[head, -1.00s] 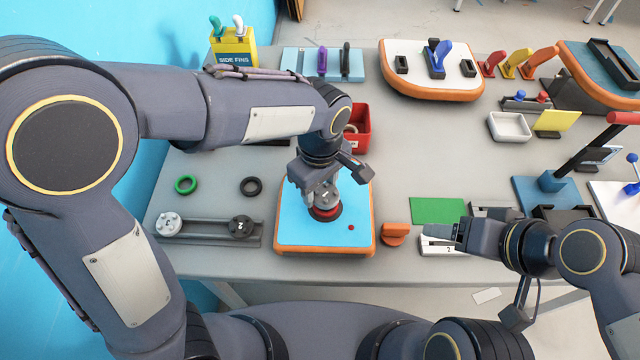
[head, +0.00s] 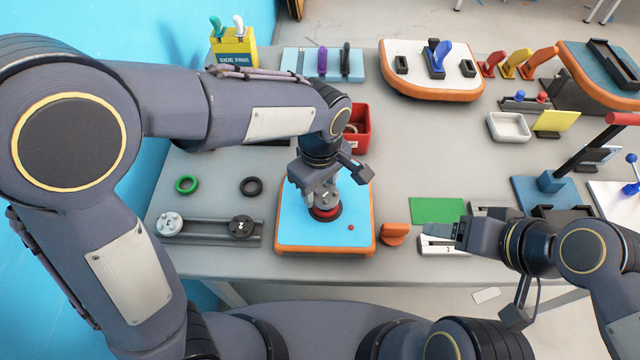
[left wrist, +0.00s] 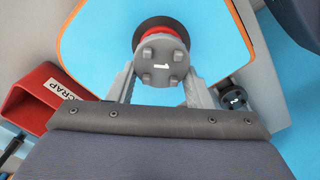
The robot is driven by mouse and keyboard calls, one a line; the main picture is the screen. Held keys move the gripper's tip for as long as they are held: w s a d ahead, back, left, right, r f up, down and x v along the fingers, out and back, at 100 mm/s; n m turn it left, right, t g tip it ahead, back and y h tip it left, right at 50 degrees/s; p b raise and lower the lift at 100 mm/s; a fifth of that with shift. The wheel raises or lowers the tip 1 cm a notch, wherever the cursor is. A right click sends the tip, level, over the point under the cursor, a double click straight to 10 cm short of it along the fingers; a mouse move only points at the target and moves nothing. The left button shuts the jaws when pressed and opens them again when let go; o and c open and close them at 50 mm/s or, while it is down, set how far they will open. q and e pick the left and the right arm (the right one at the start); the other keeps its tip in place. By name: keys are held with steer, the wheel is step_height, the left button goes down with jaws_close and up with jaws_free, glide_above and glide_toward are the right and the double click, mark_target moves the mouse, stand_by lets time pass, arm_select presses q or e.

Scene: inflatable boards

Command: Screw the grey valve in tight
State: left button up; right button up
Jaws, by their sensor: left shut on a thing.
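The grey valve (left wrist: 162,62), a round knobbed cap marked 1, sits upright on a small blue board with an orange edge (head: 290,225). A red ring (left wrist: 160,33) shows beneath it, over a dark round seat. My left gripper (head: 327,200) comes down from above and is shut on the valve, one finger on each side, as the left wrist view shows (left wrist: 161,88). In the head view the gripper hides much of the valve. My right gripper (head: 432,236) is at the front right, away from the board; its fingers are too unclear to judge.
A rail (head: 205,232) left of the board bears a light cap (head: 169,223) and a dark one marked 2 (head: 241,226). Green (head: 187,185) and black (head: 251,187) rings lie behind it. A red scrap bin (head: 363,128) stands behind the board, an orange piece (head: 395,237) right.

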mark_target(320, 189)
arm_select(q)
steer(key=shift+f+b, duration=0.35)
steer(key=shift+f, duration=0.25)
stand_by(0.5)
steer(key=o, duration=1)
steer(key=shift+o, duration=0.2)
step_height(320, 189, up, 8)
steer(key=shift+f, duration=0.1)
